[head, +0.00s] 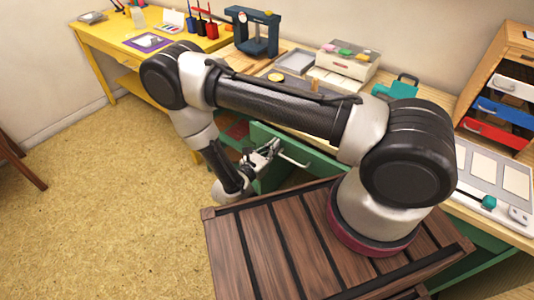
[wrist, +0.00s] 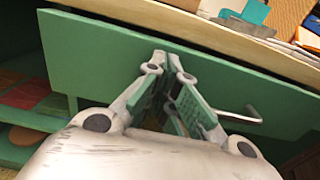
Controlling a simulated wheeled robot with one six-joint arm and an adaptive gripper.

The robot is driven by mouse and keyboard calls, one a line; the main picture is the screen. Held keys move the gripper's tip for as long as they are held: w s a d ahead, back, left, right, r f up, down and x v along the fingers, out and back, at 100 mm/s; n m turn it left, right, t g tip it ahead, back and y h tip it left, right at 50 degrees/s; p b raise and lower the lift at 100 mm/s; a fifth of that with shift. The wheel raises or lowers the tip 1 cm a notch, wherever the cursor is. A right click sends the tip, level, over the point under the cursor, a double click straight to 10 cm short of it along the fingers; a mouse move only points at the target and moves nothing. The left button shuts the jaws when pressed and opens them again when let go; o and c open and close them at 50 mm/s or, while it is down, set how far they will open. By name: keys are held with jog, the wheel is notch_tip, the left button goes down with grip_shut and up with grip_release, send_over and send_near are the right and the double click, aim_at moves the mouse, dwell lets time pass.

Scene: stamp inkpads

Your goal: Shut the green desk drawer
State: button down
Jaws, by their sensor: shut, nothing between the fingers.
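The green desk drawer (head: 262,133) is below the wooden desktop, partly hidden behind my arm in the head view. Its green front (wrist: 105,45) crosses the wrist view, with a pale bar handle (wrist: 245,117) right of my fingers. The handle also shows in the head view (head: 293,160). The front appears to stand out from the desk; how far it is open I cannot tell, and its inside is hidden. My gripper (head: 274,146) is shut and empty, in front of the drawer front. Its fingertips (wrist: 167,62) are left of the handle; I cannot tell whether they touch the front.
An open green shelf with red and green pads (wrist: 25,92) lies left of the drawer. The desktop edge (wrist: 185,22) runs above it. A brown slatted surface (head: 265,245) is near the front. A yellow desk (head: 130,42) stands at back left.

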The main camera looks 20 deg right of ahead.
aim_at(281, 139)
jog(key=shift+x, duration=2.35)
jog(key=shift+r, duration=0.1)
jog(key=shift+a, duration=0.1)
